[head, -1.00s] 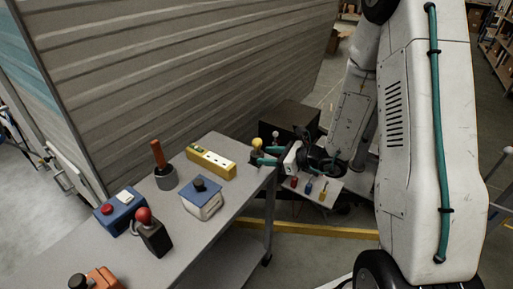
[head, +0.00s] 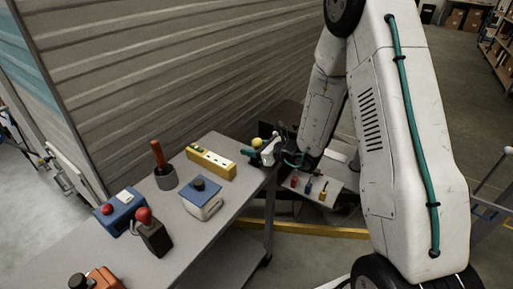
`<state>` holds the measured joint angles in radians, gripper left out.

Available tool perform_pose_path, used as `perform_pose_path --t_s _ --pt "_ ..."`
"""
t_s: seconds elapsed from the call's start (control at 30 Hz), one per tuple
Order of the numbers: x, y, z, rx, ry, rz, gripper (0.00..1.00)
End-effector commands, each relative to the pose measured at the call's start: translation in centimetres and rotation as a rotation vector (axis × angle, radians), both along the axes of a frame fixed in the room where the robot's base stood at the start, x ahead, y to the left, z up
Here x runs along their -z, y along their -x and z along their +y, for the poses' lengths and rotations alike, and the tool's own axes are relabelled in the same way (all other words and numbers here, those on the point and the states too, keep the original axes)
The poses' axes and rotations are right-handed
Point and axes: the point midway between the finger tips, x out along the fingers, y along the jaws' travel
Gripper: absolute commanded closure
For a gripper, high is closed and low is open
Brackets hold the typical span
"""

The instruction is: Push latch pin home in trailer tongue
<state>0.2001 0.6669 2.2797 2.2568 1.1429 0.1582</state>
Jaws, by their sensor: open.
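I cannot clearly identify a trailer tongue or latch pin. A yellow ball-topped piece (head: 257,142) shows at the far corner of the workbench, partly hidden by my gripper. My gripper (head: 254,153), with teal fingers, is open right beside it. Whether the fingers touch it is too small to tell. An upright brown handle (head: 157,153) stands in a grey round base on the bench, apart from my gripper.
The grey workbench (head: 215,232) also holds a yellow strip (head: 211,163), a blue-topped box with a black knob (head: 201,195), a red-knobbed lever (head: 149,229) and a blue box with a red button (head: 119,212). A ribbed wall (head: 180,70) rises behind. A small tool shelf (head: 318,183) stands right of the bench.

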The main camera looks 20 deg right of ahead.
Motion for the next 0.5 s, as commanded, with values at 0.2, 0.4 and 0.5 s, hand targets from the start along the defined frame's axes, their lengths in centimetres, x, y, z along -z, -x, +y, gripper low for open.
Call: perform_pose_path --t_s 0.2,0.4,0.5 --pt "-0.01 0.03 -0.03 0.0 0.0 0.0 0.87" --pt "-0.04 0.03 -0.03 0.0 0.001 -0.001 1.0" --pt "-0.04 0.02 -0.04 0.0 0.001 -0.001 1.0"
